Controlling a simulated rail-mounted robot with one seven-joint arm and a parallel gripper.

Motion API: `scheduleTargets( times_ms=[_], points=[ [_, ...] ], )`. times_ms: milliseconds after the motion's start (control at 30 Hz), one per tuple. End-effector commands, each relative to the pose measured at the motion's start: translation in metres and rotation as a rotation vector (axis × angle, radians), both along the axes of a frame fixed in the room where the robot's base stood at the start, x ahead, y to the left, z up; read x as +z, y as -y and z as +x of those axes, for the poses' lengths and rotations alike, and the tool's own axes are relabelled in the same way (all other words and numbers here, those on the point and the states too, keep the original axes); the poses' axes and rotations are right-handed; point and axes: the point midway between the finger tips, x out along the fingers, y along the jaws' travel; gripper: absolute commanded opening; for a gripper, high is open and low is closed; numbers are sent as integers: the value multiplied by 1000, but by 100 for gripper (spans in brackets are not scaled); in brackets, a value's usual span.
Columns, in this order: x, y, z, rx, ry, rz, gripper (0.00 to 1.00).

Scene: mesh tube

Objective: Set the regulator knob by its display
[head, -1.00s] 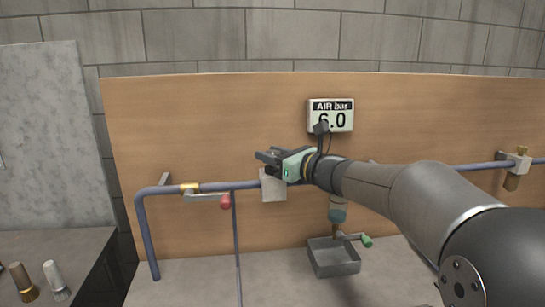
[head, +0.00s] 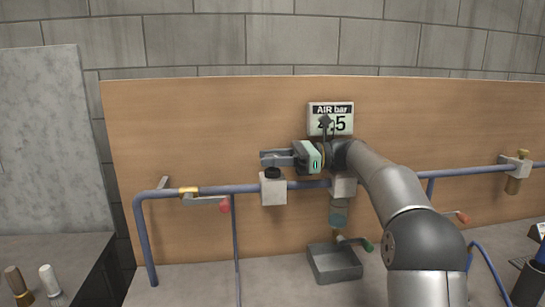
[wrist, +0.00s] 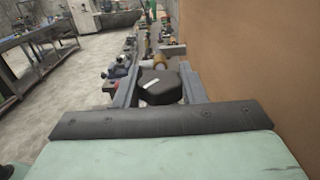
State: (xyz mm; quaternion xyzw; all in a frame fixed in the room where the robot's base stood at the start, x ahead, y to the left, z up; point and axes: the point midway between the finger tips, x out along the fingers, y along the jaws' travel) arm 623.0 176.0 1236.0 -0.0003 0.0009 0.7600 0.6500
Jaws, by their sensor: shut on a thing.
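The AIR bar display (head: 331,110) hangs on the wooden panel. It reads what looks like 4.5, its first digit partly covered by a dark part of my wrist. The black regulator knob (head: 272,173) sits on top of a pale block (head: 273,191) on the blue pipe. My gripper (head: 268,158) reaches in level from the right at knob height. In the wrist view, the knob (wrist: 160,86) with its white mark (wrist: 152,84) lies between the two grey fingers (wrist: 158,88), which are shut on it.
A second pale block (head: 343,187) with a bowl below it stands right of the regulator, over a grey tray (head: 334,266). A red-handled valve (head: 222,205) is to the left. The wooden panel (head: 200,130) stands close behind my gripper.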

Motion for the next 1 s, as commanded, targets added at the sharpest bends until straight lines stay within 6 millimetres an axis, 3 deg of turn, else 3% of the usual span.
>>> scheduleTargets(
  times_ms=[300,767,800,867,1000],
  points=[
    [1,0,0,96,1,2,14],
    [2,0,0,109,1,4,14],
    [2,0,0,109,1,4,42],
    [2,0,0,109,1,3,59],
    [1,0,0,108,1,2,59]
  ],
)
